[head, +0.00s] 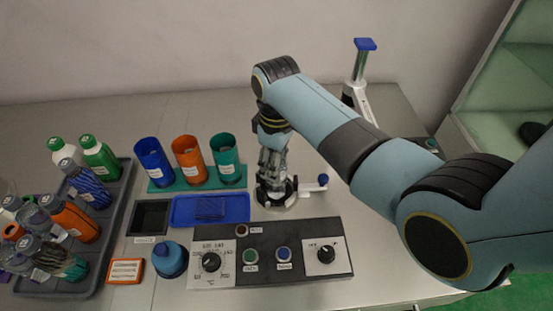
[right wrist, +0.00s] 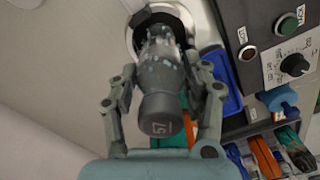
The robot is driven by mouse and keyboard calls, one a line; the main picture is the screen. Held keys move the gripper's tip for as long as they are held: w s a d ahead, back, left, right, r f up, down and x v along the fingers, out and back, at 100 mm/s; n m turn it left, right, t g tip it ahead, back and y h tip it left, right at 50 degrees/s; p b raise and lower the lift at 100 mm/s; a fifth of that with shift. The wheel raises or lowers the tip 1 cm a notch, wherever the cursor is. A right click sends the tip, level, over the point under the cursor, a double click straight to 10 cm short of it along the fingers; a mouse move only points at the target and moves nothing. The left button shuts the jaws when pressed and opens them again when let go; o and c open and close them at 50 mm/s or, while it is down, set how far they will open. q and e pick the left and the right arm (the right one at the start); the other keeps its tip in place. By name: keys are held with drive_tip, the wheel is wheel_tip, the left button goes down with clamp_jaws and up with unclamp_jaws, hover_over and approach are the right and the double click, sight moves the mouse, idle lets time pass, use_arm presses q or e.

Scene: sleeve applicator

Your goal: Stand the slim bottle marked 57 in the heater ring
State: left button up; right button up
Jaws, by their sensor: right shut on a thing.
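The slim bottle marked 57 (right wrist: 160,80) shows in the right wrist view with its dark grey cap toward the camera and a speckled, lighter lower body. My right gripper (right wrist: 163,62) is shut on it, one finger on each side. The bottle's far end is at the heater ring (right wrist: 131,38), which has a dark and white rim. In the head view my right gripper (head: 272,165) points down over the heater ring (head: 262,195), and the bottle looks about upright there. Whether its base rests on the ring's floor is hidden. My left gripper is not in view.
A control panel (head: 265,270) with knobs and buttons lies in front of the ring. A blue tray (head: 240,220) and three coloured cups on a green base (head: 192,187) stand left. A grey rack (head: 95,275) of bottles is far left. A blue-topped press (head: 360,70) stands behind.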

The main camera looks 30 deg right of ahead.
drive_tip(key=o, duration=2)
drive_tip(key=shift+c, duration=0.2)
wheel_tip(320, 180, up, 3)
drive_tip(key=p, duration=0.3)
drive_tip(key=shift+f, duration=0.1)
drive_tip(key=shift+r+p, duration=0.3)
drive_tip(key=shift+r, duration=2.75)
drive_tip(key=shift+s+f, duration=0.1)
